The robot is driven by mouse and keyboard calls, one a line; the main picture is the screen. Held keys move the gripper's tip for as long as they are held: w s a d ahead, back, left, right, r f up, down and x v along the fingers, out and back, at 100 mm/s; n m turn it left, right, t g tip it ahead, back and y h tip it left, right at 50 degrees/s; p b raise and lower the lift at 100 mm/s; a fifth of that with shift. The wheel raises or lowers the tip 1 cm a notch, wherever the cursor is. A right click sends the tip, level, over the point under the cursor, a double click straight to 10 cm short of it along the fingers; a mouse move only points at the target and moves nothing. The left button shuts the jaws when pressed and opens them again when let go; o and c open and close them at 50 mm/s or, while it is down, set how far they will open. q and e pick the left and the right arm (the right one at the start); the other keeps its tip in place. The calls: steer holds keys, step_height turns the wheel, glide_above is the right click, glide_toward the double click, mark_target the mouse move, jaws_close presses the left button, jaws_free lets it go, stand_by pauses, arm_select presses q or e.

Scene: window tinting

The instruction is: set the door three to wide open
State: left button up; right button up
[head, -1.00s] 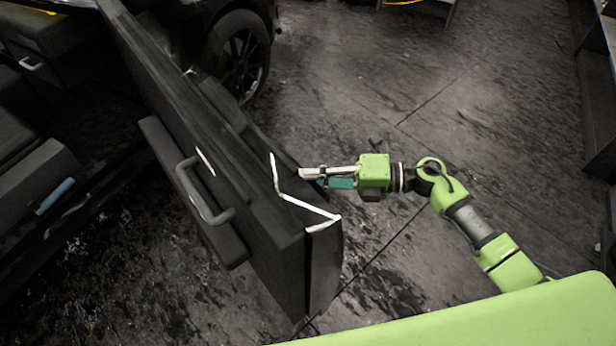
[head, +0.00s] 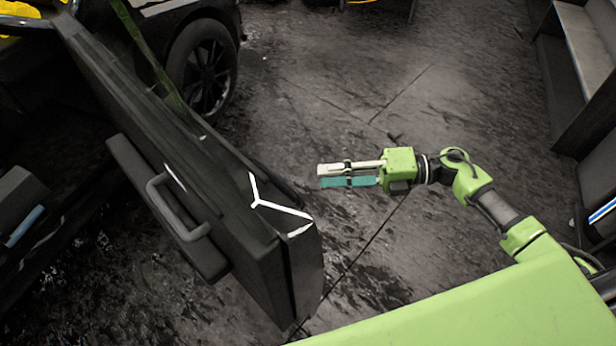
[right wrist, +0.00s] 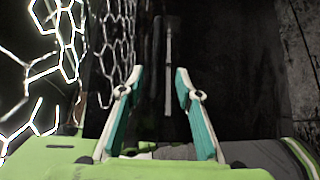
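A dark car door (head: 180,150) stands swung out from the vehicle, with its free end toward me. Its grab handle (head: 178,212) faces left, and white lines mark the free end's top edge. I cannot tell which door number it is. My right gripper (head: 319,176) is to the right of the door's free end, pointing left, with a gap between them. In the right wrist view, its teal and white fingers (right wrist: 156,84) are apart with nothing between them. The dark surface beyond them is hard to identify. My left gripper is not in view.
The vehicle's wheel (head: 203,68) is behind the door at upper left. A dark seat-like part (head: 20,195) is at far left. Shelving (head: 580,60) stands along the right side. The dark floor (head: 350,90) between door and shelving is largely clear.

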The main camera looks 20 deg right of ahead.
steer(key=shift+v, duration=1.15)
